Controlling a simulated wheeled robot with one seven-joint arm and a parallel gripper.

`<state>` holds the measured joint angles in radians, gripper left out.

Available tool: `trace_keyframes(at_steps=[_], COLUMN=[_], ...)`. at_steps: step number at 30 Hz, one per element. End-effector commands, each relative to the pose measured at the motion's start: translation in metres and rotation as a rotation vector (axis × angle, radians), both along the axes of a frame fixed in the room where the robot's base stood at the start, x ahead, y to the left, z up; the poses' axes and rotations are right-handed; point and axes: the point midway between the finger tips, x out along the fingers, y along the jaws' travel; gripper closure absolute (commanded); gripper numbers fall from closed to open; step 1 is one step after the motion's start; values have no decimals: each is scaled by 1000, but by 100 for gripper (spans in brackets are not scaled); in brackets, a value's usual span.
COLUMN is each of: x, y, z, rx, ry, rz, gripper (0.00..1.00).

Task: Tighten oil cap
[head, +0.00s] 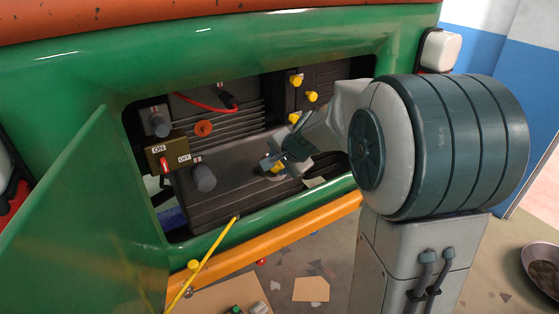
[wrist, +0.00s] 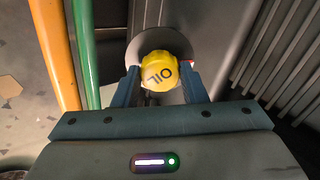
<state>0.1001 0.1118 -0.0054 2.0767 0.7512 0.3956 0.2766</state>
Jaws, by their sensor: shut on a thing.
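The yellow oil cap (wrist: 159,73), marked OIL, sits on a round grey base (wrist: 176,40) in the wrist view. My gripper (wrist: 163,82) is shut on the cap, with one finger on each side of it. In the head view the cap (head: 277,168) shows only partly, low inside the engine bay, with my gripper (head: 273,163) around it. My gripper comes in from the right. How far the cap is screwed down cannot be told.
The engine bay opens in the green body (head: 250,60), with an orange bar (head: 270,238) below. A switch box (head: 167,155) marked ON and OFF, a red wire (head: 200,103) and yellow caps (head: 312,97) are inside. A yellow stick (head: 205,262) leans at the lower front.

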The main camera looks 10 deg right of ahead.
Motion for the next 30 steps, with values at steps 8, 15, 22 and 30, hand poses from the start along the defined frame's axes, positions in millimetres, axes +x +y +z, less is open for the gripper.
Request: trace_keyframes(at_steps=[8, 15, 22, 30], x=[-1, 0, 0, -8], y=[1, 1, 0, -3], z=[-4, -2, -2, 12], rx=[119, 117, 116, 116], ry=[47, 43, 40, 38], rz=[-146, -144, -143, -144], gripper=[53, 36, 42, 42])
